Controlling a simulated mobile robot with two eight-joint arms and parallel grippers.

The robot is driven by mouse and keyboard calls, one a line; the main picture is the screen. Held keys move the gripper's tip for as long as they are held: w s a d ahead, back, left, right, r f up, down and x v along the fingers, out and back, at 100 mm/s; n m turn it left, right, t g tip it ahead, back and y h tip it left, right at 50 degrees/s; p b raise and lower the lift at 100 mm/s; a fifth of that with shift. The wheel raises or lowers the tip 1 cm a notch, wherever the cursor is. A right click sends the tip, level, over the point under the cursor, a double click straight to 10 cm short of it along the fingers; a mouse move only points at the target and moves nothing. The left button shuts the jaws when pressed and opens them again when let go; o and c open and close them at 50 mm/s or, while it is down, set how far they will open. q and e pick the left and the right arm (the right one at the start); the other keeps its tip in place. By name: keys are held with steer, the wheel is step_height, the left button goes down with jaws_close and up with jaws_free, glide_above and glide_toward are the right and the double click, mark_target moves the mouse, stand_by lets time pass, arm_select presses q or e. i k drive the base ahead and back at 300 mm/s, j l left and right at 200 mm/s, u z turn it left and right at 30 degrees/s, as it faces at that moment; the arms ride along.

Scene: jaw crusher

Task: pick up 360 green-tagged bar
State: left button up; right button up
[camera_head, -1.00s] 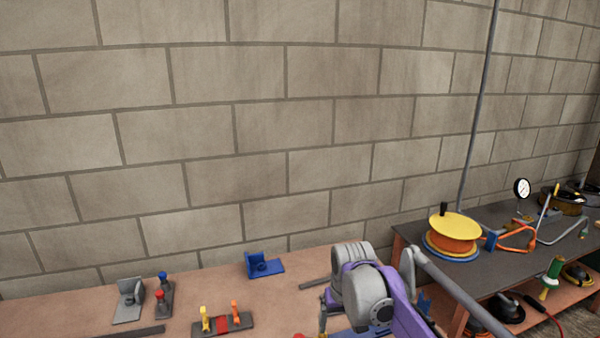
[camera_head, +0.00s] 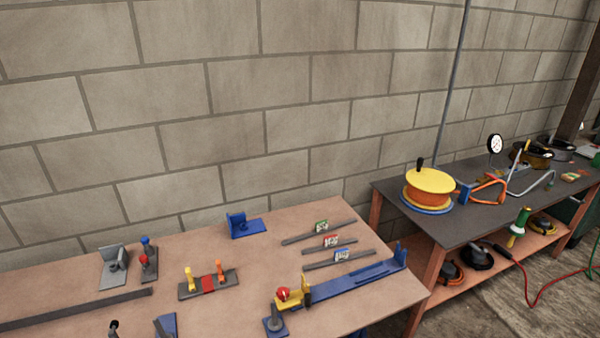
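Three dark flat bars with coloured tags lie side by side near the right part of the brown table. The green-tagged bar (camera_head: 297,238) is the farthest of them, closest to the wall. The red-tagged bar (camera_head: 313,249) lies in the middle. The blue-tagged bar (camera_head: 320,263) lies nearest. All three lie apart, flat on the table. Numbers on the tags are too small to read. Neither gripper is in view.
A long blue fixture (camera_head: 352,283) with a yellow and red end lies in front of the bars. A blue bracket (camera_head: 245,226) stands behind them to the left. A toggle-like fixture (camera_head: 208,285) sits left. A dark bench (camera_head: 480,215) stands at right.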

mark_target(321, 226)
steer(key=i+u, duration=0.4)
steer(key=i+l+u, duration=0.4)
steer(key=i, duration=0.2)
steer(key=j, duration=0.1)
